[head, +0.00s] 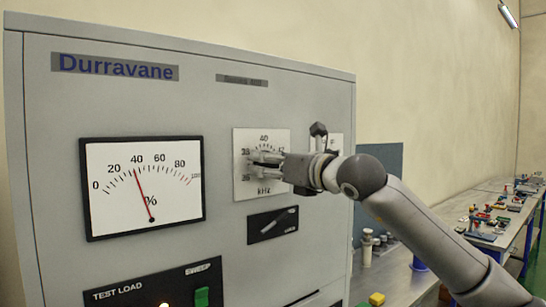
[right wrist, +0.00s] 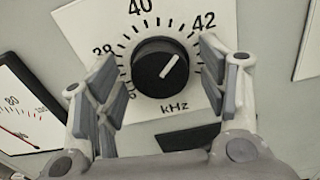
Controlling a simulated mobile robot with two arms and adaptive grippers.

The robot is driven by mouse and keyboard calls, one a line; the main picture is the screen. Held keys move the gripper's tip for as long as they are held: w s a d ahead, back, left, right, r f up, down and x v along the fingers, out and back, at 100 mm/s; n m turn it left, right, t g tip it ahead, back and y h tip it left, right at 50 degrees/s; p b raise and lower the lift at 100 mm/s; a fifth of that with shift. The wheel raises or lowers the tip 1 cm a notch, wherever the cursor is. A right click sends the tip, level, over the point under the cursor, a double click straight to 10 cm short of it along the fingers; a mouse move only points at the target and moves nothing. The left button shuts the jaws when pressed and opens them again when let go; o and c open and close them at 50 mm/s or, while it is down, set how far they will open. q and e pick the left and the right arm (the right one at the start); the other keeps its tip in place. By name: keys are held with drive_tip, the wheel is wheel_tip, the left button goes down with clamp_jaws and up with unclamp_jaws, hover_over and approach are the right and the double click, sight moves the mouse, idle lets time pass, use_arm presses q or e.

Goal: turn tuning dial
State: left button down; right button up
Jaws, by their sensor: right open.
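The tuning dial (right wrist: 164,68) is a round black knob with a white pointer line, on a white kHz scale plate (right wrist: 185,17) marked around 40 and 42. In the right wrist view the pointer slants up and to the right. My right gripper (right wrist: 163,80) is open, with one finger on each side of the knob and gaps showing between fingers and knob. In the head view my right gripper (head: 266,165) reaches the kHz plate (head: 250,140) and mostly hides the knob. My left gripper is not in view.
A percent meter (head: 145,187) sits left of the dial, its needle near 40. A small lever switch panel (head: 272,225) is below the dial. A TEST LOAD panel (head: 160,288) has a green switch. Benches with loose parts (head: 490,225) stand at right.

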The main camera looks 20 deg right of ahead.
drive_tip(key=shift+w, duration=0.1)
drive_tip(key=c, duration=1)
drive_tip(key=shift+f+n+b, duration=0.2)
drive_tip(key=shift+n+b, duration=0.4)
drive_tip(key=shift+b, duration=0.35)
drive_tip(key=shift+a+n+b, duration=0.1)
drive_tip(key=shift+n+b, duration=0.5)
drive_tip(key=shift+n, duration=0.1)
drive_tip(key=shift+r+n+b, duration=0.1)
drive_tip(key=shift+n+b, duration=0.5)
drive_tip(key=shift+n, duration=0.5)
drive_tip(key=shift+r+n+b, duration=0.1)
drive_tip(key=shift+n+b, duration=0.25)
drive_tip(key=shift+n, duration=0.65)
